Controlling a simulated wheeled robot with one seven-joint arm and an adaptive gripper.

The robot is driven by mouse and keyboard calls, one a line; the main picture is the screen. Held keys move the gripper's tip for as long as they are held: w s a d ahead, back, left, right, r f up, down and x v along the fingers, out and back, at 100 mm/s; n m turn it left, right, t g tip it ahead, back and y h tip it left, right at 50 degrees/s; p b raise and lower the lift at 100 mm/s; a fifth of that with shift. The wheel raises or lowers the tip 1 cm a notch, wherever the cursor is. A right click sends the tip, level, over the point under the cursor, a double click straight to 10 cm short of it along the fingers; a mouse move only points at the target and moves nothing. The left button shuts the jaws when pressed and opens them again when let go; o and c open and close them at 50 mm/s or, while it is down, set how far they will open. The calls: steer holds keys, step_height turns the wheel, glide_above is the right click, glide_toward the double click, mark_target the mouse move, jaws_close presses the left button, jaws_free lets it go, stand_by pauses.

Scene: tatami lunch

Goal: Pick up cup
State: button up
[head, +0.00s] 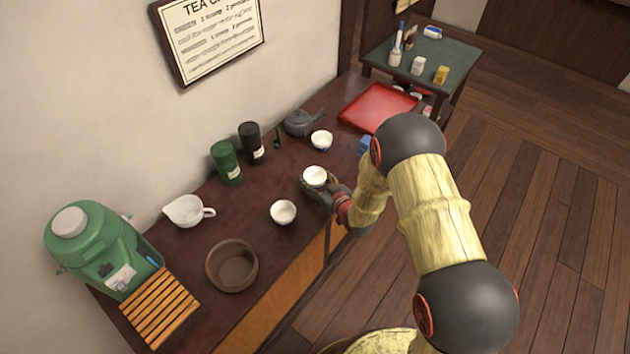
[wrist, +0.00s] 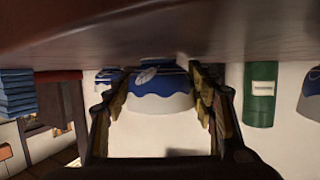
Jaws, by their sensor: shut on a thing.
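A small white cup (head: 315,176) is in my gripper (head: 319,188) near the front edge of the dark wooden counter. In the wrist view, which is upside down, this cup (wrist: 158,104) shows a blue wavy band near its base. The fingers of my gripper (wrist: 160,100) lie on both sides of it, shut on it. The cup looks upright, with its base close to the counter; I cannot tell whether it touches. Two similar cups stand apart: one (head: 283,212) nearer, to the lower left, and one (head: 322,140) farther back by the teapot.
A grey teapot (head: 299,122), black canister (head: 251,143) and green canister (head: 226,163) stand along the wall. A white pitcher (head: 186,211), brown bowl (head: 232,265) and green dispenser (head: 104,247) are at left. A red tray (head: 378,108) and blue item (head: 364,145) are at right.

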steer(key=c, duration=0.4)
steer(key=shift+r, duration=0.1)
steer(key=shift+c, duration=0.2)
